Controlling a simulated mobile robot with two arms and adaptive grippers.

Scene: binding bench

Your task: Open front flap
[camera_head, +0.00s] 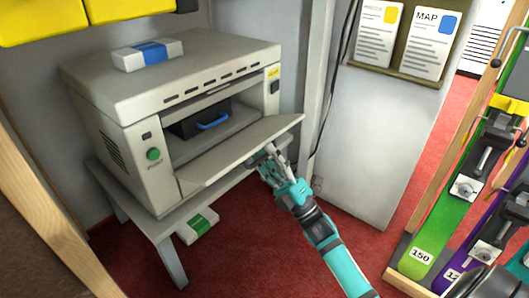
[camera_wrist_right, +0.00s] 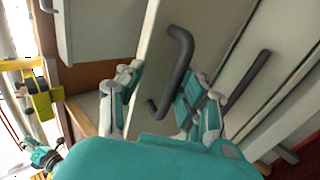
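The beige machine (camera_head: 135,108) stands on a low grey table at the left. Its front flap (camera_head: 240,150) is folded down and out from the front, leaving the opening uncovered. Inside is a dark unit (camera_head: 195,120) with a blue handle (camera_head: 212,121). My right gripper (camera_head: 265,158) is at the flap's outer edge. In the right wrist view its fingers (camera_wrist_right: 157,100) are spread, with a dark grey bar handle (camera_wrist_right: 178,72) on a pale panel between and beyond them. Whether they touch it is unclear. My left gripper does not show in the head view.
A grey panel with posters (camera_head: 375,35) stands behind. Red floor (camera_head: 270,255) is open in front.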

